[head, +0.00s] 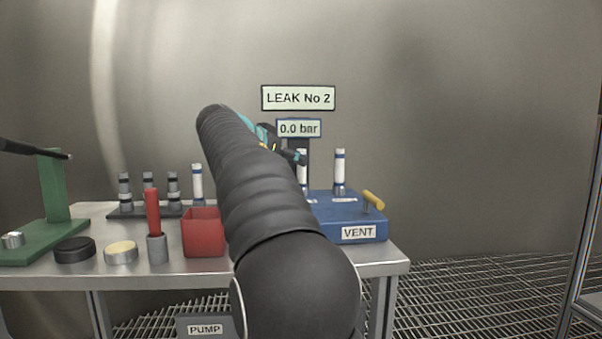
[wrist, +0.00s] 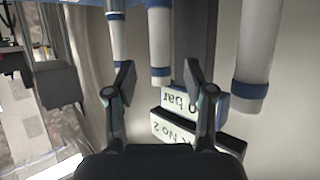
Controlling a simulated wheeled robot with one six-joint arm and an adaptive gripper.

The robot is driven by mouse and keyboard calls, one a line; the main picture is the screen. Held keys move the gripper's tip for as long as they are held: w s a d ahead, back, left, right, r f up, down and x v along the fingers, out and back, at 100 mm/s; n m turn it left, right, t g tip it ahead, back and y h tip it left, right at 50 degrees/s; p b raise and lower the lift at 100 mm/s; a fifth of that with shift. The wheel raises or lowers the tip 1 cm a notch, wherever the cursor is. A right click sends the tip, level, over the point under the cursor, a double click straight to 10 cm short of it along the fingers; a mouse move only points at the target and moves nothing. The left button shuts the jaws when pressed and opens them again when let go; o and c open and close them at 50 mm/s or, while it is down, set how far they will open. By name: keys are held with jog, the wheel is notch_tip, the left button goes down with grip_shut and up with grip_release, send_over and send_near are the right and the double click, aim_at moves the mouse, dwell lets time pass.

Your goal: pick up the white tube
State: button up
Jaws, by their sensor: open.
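White tubes with dark blue bands stand upright. One (head: 302,170) is on the blue block (head: 350,208), right beside my gripper (head: 298,157) in the head view. Another (head: 340,168) stands to its right on the same block. In the wrist view, which is upside down, three white tubes show: a left one (wrist: 119,42), a middle one (wrist: 160,40) and a large right one (wrist: 257,45). My gripper (wrist: 160,78) is open. The middle tube's banded end appears between its fingers; I cannot tell the depth. My arm hides part of the block and gripper.
A black rack (head: 145,212) with grey-and-black fittings and a white tube (head: 197,184) stands left. A red box (head: 203,235), a red-handled tool (head: 153,215) and a green stand (head: 52,195) share the bench (head: 190,270). Signs (head: 298,98) stand behind. A yellow lever (head: 373,201) is on the block.

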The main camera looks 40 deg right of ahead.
aim_at(301, 183)
jog(key=x, duration=0.5)
jog(key=shift+d+r, duration=0.1)
jog(key=shift+r, duration=0.25)
grip_shut()
